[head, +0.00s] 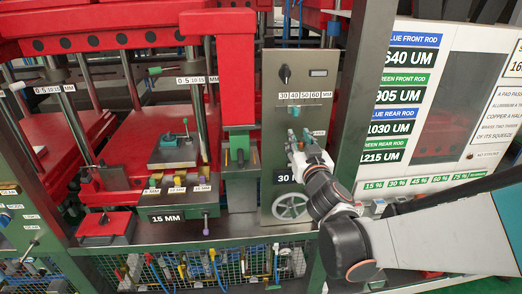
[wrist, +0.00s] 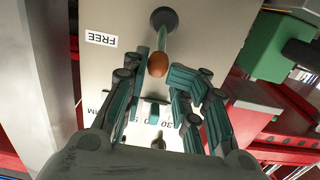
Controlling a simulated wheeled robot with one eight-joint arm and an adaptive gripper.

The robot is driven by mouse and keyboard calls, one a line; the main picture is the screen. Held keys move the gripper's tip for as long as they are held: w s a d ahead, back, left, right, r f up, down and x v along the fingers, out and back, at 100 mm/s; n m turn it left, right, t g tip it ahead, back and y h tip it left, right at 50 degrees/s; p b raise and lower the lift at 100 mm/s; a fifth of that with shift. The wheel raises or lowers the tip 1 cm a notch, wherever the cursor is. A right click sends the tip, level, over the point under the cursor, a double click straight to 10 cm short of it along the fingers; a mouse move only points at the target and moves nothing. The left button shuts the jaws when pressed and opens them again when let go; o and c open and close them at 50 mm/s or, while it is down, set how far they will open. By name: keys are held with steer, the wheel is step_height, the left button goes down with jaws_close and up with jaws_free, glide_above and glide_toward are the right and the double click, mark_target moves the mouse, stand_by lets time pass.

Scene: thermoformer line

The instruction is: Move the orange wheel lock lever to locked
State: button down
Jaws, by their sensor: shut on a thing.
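The wheel lock lever shows in the wrist view as a short rod with an orange knob (wrist: 157,65), hanging from a dark round pivot on the grey panel. A FREE label (wrist: 101,39), upside down there, is left of the rod. My gripper (wrist: 164,72) is shut on the lever at its knob, with teal fingers on both sides. In the head view my gripper (head: 294,143) is against the upright grey panel (head: 271,90), above the pale handwheel (head: 290,207), and hides the lever. I see no locked label.
A black knob (head: 285,74) and a scale marked 30 to 60 are higher on the panel. A dark post (head: 359,85) stands close right of the panel. Red and green press parts (head: 238,65) lie to the left. A wire-mesh guard (head: 225,268) runs below.

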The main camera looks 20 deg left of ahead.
steer(key=shift+s+d+f+b, duration=0.1)
steer(key=shift+s+f+b, duration=0.45)
steer(key=shift+f, duration=0.35)
steer(key=shift+s+d+f+b, duration=0.1)
steer(key=shift+f+b, duration=0.75)
steer(key=shift+f, duration=0.15)
steer(key=shift+w+f+b, duration=0.2)
steer(key=shift+f+b, duration=0.65)
steer(key=shift+b, duration=0.05)
steer(key=shift+f, duration=0.1)
